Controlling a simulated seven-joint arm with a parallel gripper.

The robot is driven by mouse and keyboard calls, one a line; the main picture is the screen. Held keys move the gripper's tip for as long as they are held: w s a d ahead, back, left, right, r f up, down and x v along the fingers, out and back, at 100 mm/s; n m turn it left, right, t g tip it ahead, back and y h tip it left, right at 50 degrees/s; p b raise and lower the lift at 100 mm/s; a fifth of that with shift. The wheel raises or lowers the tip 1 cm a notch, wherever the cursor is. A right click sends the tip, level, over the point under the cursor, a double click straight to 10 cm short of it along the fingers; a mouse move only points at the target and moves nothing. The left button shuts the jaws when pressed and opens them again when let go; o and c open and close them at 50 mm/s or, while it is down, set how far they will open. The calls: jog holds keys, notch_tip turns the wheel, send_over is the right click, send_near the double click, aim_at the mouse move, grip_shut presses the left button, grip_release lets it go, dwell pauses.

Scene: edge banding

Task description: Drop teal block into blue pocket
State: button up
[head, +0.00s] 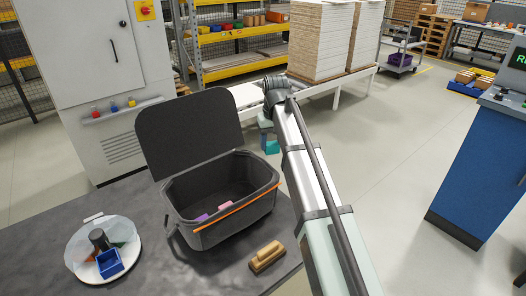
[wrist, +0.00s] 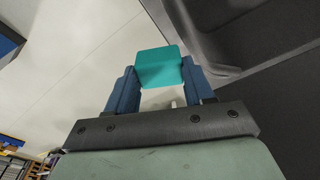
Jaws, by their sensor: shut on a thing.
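The teal block (wrist: 160,68) is held between the two fingers of my gripper (wrist: 158,85) in the wrist view. In the head view the teal block (head: 271,147) shows below the end of my arm, to the right of the dark bin and in the air beyond the table edge. My gripper (head: 268,133) is mostly hidden there by my arm. The blue pocket (head: 109,263) is a small blue open box on a round white tray (head: 92,278) at the lower left of the table. My gripper is far to its right and higher up.
An open dark bin (head: 235,219) with a raised lid (head: 190,130) stands between my gripper and the tray. A pink and a purple piece lie in it. A wooden brush-like block (head: 266,257) lies in front. A dark cylinder (head: 99,239) stands by the pocket.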

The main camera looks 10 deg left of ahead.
jog(key=w+a+r+m, duration=0.4)
jog(key=w+a+r, duration=0.5)
jog(key=w, duration=0.4)
jog(key=s+a+r, duration=0.2)
jog(key=a+r, duration=0.6)
jog(key=a, duration=0.3)
jog(key=s+a+r+n, duration=0.2)
jog(key=s+a+n, duration=0.2)
jog(key=s+a, duration=0.6)
jog(key=s+a+r+n, duration=0.2)
jog(key=s+a+n, duration=0.2)
jog(key=s+a, duration=0.6)
jog(key=s+f+n+g, duration=0.1)
jog(key=s+f+n, duration=0.95)
jog(key=s, duration=0.55)
jog(key=s+f+n+g, duration=0.1)
jog(key=s+f+n, duration=0.7)
jog(key=s+f, duration=0.65)
jog(key=shift+s+a+f, duration=0.1)
jog(key=shift+a+f, duration=0.05)
jog(key=shift+f, duration=0.8)
jog(key=shift+s+a+f, duration=0.15)
jog(key=shift+f, duration=0.75)
jog(key=shift+s+a+f, duration=0.1)
jog(key=shift+a+f, duration=0.05)
jog(key=shift+f, duration=0.8)
jog(key=o, duration=1)
jog(key=shift+o, duration=0.6)
jog(key=shift+w+a, duration=0.1)
